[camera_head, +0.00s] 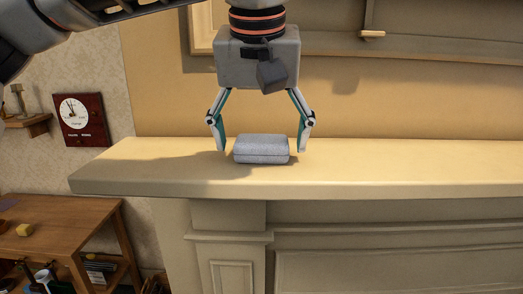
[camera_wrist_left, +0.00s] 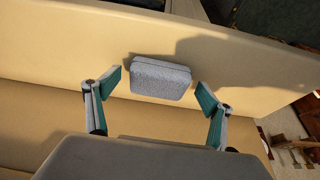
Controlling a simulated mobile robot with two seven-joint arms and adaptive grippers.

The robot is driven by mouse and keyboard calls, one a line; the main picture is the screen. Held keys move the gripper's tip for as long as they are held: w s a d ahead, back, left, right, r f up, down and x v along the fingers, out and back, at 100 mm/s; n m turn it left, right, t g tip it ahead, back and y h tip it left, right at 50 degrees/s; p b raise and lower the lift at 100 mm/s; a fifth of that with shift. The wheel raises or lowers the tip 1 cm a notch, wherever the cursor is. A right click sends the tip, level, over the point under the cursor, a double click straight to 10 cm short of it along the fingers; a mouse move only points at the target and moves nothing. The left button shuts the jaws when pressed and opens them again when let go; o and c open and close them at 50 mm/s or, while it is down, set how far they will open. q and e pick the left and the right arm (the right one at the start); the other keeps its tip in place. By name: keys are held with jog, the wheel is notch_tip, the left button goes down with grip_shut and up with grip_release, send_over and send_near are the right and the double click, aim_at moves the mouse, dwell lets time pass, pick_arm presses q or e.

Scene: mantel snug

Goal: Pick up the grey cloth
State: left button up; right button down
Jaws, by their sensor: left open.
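The grey cloth (camera_head: 261,149) is a folded, two-layer bundle lying on the cream mantel shelf (camera_head: 400,178). It also shows in the left wrist view (camera_wrist_left: 160,79), beyond and between the fingertips. My left gripper (camera_head: 262,150) is open and points down over the shelf. In the head view its fingers stand on either side of the cloth, with a gap at each side. In the left wrist view the gripper (camera_wrist_left: 158,92) is open with nothing between its pads. My right gripper is not in view.
A clock (camera_head: 80,118) hangs on the left wall. A cabinet with a wooden peg (camera_head: 372,34) is above the shelf. The shelf right of the cloth is clear.

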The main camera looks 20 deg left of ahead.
pick_arm(q)
jog(key=shift+w+f, duration=0.25)
jog(key=shift+f, duration=0.15)
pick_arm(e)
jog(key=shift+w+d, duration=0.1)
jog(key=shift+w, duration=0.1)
pick_arm(q)
jog(key=shift+c, duration=0.4)
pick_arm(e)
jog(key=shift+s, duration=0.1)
pick_arm(q)
jog(key=c, duration=1.1)
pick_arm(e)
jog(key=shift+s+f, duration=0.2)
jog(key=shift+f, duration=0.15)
pick_arm(q)
jog(key=shift+r, duration=0.1)
